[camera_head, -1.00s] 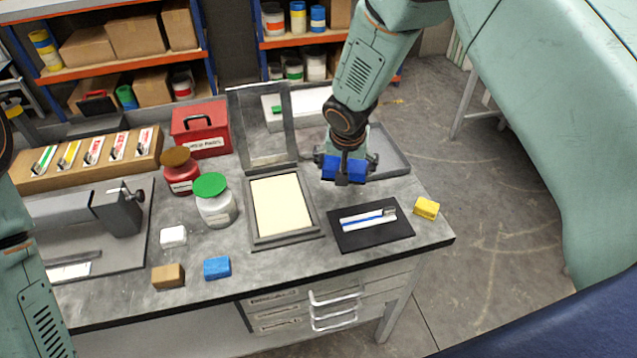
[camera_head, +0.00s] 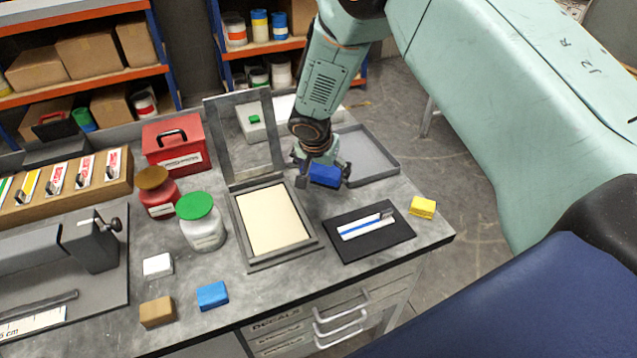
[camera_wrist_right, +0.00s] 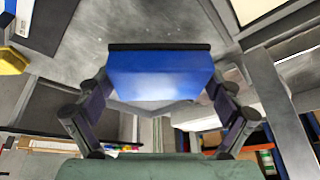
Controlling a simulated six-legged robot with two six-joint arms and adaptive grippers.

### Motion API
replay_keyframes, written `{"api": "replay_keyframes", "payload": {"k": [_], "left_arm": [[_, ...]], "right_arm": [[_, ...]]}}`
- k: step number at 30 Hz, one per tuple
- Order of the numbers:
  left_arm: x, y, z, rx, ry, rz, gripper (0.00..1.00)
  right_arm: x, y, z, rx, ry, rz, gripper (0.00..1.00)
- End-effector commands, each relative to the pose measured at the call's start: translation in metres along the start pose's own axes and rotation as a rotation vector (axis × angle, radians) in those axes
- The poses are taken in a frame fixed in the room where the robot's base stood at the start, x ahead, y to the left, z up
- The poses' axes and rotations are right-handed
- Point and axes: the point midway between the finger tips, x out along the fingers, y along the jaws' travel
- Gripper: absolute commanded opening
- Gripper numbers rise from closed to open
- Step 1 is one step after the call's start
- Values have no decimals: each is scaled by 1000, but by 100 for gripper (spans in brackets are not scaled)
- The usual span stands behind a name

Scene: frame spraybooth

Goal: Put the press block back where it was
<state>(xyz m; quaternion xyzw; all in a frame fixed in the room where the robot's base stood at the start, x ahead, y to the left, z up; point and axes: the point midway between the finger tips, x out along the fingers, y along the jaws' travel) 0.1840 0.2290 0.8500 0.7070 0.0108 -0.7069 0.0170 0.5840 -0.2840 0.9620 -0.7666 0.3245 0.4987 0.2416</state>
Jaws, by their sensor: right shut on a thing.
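My right gripper (camera_head: 323,176) is shut on a blue block with a dark edge (camera_head: 325,172), which I take to be the press block. It hangs above the bench, between the cream-panelled frame (camera_head: 270,218) and the grey tray (camera_head: 388,160). In the right wrist view the block (camera_wrist_right: 160,76) sits between the two fingers, its blue face to the camera and its black edge away from my wrist. A black mat (camera_head: 375,246) with a blue-striped white strip (camera_head: 362,227) lies in front of the gripper. My left gripper is not in view.
A yellow block (camera_head: 423,207) lies right of the mat near the bench edge. White (camera_head: 158,265), tan (camera_head: 157,312) and smaller blue (camera_head: 212,296) blocks lie front left. Jars (camera_head: 203,232), a red box (camera_head: 178,147) and the raised hinged frame (camera_head: 212,140) stand behind.

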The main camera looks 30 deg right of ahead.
Motion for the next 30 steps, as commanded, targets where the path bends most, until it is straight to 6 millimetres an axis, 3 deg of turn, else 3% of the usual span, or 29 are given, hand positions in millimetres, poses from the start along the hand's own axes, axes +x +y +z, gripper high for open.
{"api": "replay_keyframes", "payload": {"k": [5,9,19,20,22,30], "left_arm": [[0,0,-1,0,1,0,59],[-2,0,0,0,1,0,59],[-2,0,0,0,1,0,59],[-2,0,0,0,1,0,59],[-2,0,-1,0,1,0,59],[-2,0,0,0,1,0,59]], "right_arm": [[15,-1,6,-1,0,0,58],[34,-1,15,-3,-1,0,43],[42,-4,19,-2,-1,-1,43],[43,-4,19,-2,-1,-1,96],[42,-4,19,-2,-1,-1,100],[42,-4,18,-2,0,-2,100]]}}
